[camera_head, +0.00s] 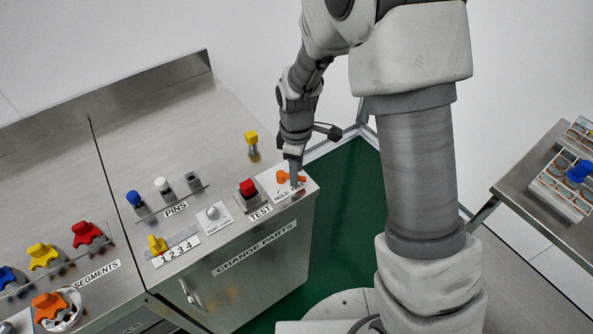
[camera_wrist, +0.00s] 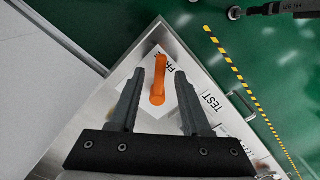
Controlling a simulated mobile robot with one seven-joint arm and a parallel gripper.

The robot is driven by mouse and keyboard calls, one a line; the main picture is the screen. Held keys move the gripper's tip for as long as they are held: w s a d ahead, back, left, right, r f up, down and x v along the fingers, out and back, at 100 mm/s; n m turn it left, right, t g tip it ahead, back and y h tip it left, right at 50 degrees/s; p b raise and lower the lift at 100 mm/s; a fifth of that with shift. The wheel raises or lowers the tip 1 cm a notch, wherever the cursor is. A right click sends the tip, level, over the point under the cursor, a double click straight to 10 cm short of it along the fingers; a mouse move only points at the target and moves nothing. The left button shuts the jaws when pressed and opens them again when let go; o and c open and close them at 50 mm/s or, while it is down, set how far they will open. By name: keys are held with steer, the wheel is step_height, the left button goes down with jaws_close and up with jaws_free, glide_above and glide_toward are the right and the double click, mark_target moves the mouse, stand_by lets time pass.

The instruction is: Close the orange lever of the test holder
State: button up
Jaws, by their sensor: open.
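The orange lever (camera_head: 282,177) of the test holder is at the right end of the steel cabinet top, on a white label plate. In the wrist view the lever (camera_wrist: 158,82) lies lengthwise between the two grey fingers, with a gap on each side. Letters "FR" show to its right. My gripper (camera_head: 295,181) points down at the lever and partly hides it. It also shows in the wrist view (camera_wrist: 158,76) with its fingers apart and nothing gripped.
A red button (camera_head: 248,186) labelled TEST stands just left of the lever. A yellow-topped pin (camera_head: 252,140) stands behind it. More coloured pins and a small knob (camera_head: 213,212) are farther left. A second table (camera_head: 520,190) with a tray is at the right. Green floor lies beside the cabinet.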

steer(key=shift+f, duration=0.25)
jaws_close()
